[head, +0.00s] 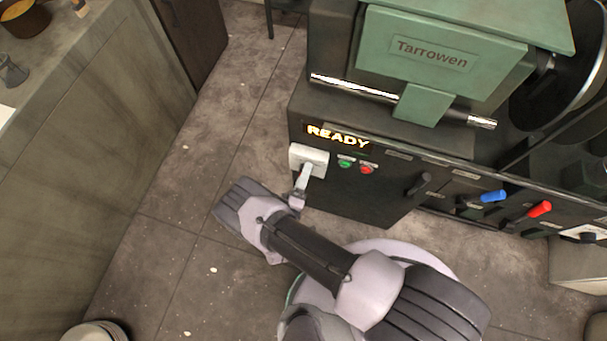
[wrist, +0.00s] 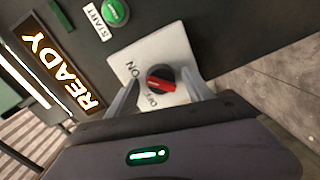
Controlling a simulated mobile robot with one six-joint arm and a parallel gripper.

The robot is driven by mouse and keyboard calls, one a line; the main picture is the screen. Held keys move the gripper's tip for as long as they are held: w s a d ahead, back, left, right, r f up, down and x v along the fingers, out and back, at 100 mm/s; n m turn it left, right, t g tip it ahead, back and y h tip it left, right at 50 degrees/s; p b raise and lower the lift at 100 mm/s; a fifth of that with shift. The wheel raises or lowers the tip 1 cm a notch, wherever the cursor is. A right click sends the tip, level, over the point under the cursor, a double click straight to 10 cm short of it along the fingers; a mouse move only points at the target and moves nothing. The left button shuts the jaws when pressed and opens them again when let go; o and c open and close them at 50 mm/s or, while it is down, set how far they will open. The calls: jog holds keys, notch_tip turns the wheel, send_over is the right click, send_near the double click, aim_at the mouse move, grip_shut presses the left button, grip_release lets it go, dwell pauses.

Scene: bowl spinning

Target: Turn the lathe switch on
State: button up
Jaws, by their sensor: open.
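The lathe switch is a dark round knob with a red bar (wrist: 161,79) on a white plate marked ON and OFF (wrist: 152,45). The plate also shows on the lathe front in the head view (head: 318,154). My gripper (wrist: 163,93) is open, with one pale finger on each side of the knob. I cannot tell whether either finger touches it. The red bar lies across the knob; which label it points to is unclear. In the head view my gripper (head: 306,174) is at the plate, and the knob is hidden there.
A dark lever (head: 418,185), a blue handle (head: 493,196) and a red handle (head: 540,209) stick out further right. Floor (head: 190,180) is open on the left.

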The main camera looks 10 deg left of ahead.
jog(key=shift+s, duration=0.1)
jog(key=s+a+r+p, duration=0.1)
jog(key=s+p, duration=0.2)
jog(key=s, duration=1.4)
jog(key=shift+a+r, duration=0.15)
